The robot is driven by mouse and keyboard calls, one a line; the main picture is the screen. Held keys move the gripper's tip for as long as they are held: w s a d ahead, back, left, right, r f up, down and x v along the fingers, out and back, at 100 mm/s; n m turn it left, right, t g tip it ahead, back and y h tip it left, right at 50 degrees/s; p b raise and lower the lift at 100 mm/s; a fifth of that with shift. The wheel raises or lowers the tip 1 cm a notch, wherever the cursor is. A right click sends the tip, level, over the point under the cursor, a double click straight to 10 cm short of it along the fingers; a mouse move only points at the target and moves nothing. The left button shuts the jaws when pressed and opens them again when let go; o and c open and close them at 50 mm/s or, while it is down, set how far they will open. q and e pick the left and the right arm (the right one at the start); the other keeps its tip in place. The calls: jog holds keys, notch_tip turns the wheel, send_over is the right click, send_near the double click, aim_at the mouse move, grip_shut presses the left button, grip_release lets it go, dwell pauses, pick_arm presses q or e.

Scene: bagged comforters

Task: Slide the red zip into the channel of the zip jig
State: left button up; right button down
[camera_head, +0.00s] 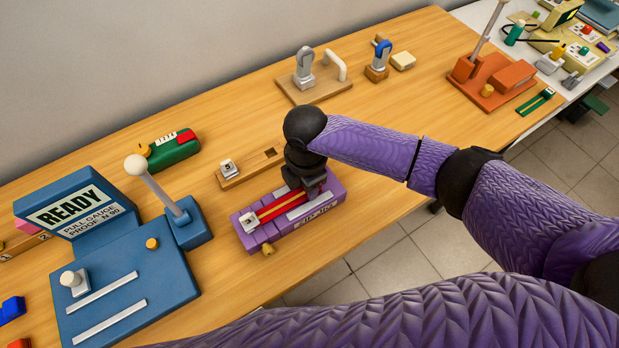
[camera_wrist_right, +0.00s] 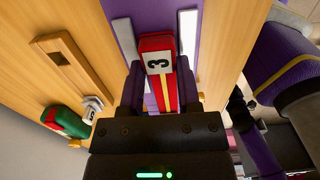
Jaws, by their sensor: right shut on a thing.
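The purple zip jig (camera_head: 248,237) lies on the wooden bench, with pale rails along its top. The red zip (camera_head: 280,208), with a yellow stripe down its middle, lies lengthwise between the rails. I cannot tell how deep it sits in the channel. My right gripper (camera_head: 306,182) is over the jig's right end, shut on the zip and hiding that end in the head view. My left gripper is not in view.
A wooden block (camera_head: 240,177) with a silver piece lies just behind the jig. A blue pull gauge (camera_head: 125,300) with a lever stands at left, and a green device (camera_head: 175,151) behind. The bench's front edge is close to the jig. Bare bench lies right of the jig.

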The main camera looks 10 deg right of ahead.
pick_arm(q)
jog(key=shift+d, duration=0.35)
pick_arm(e)
jog(key=shift+f, duration=0.15)
jog(key=shift+c, duration=1.8)
grip_release()
jog(key=o, duration=0.4)
jog(key=shift+c, duration=0.2)
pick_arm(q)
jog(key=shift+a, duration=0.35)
